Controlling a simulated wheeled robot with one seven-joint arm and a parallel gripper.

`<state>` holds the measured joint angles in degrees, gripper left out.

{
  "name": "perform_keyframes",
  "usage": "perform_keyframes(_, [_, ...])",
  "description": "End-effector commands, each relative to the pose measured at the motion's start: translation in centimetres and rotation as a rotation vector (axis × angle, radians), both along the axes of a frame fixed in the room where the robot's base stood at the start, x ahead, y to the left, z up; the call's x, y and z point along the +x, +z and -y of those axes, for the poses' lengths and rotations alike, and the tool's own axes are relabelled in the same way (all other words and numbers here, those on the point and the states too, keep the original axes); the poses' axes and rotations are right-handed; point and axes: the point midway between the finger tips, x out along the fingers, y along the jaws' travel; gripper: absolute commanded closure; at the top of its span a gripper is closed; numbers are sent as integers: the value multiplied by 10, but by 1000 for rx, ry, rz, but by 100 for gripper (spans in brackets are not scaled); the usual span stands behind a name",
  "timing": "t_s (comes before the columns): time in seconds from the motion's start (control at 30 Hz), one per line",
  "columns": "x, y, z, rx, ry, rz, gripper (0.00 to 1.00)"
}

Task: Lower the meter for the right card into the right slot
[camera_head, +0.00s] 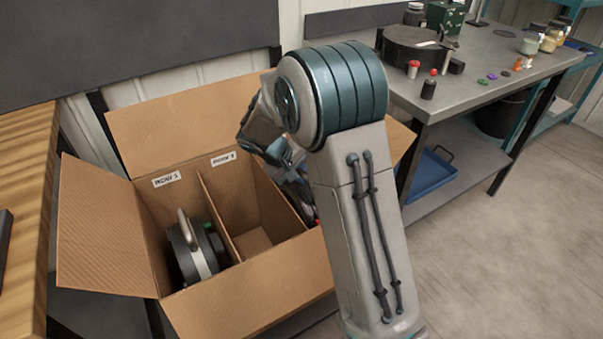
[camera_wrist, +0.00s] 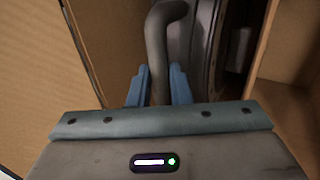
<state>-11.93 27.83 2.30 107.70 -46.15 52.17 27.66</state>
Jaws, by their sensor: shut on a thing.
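My gripper (camera_wrist: 157,92) is shut on the grey curved handle (camera_wrist: 160,45) of a meter. The dark meter body (camera_wrist: 206,40) shows beyond the handle in the wrist view, with cardboard close on both sides. In the head view my gripper (camera_head: 285,157) is at the right part of the open box, partly hidden by my arm. Only a dark sliver of the held meter (camera_head: 299,190) shows there. I cannot tell whether its base touches the box floor. The box (camera_head: 245,305) has a divider (camera_head: 217,215) and white labels on its back wall. The middle compartment looks empty.
Another black meter (camera_head: 197,250) with a grey handle stands in the left compartment. The box flaps are spread open. A wooden bench edge (camera_head: 25,200) is at the left. A grey workbench (camera_head: 465,85) with tools and jars stands at the right.

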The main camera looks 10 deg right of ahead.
Motion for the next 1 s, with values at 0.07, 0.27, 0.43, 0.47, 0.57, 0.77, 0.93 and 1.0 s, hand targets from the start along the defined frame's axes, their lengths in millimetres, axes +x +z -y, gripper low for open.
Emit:
perform_keyframes(0.07, [1, 3, 0, -1, 0, 4, 100])
perform_keyframes(0.27, [1, 2, 0, -1, 0, 4, 100])
perform_keyframes(0.43, [1, 0, 0, -1, 0, 4, 100])
perform_keyframes(0.47, [1, -1, 0, -1, 0, 4, 100])
perform_keyframes(0.57, [1, -2, 0, -1, 0, 4, 100])
perform_keyframes(0.77, [1, -6, 0, -1, 0, 4, 100])
perform_keyframes(0.93, [1, -8, 0, -1, 0, 4, 100])
perform_keyframes(1.0, [1, -9, 0, -1, 0, 4, 100])
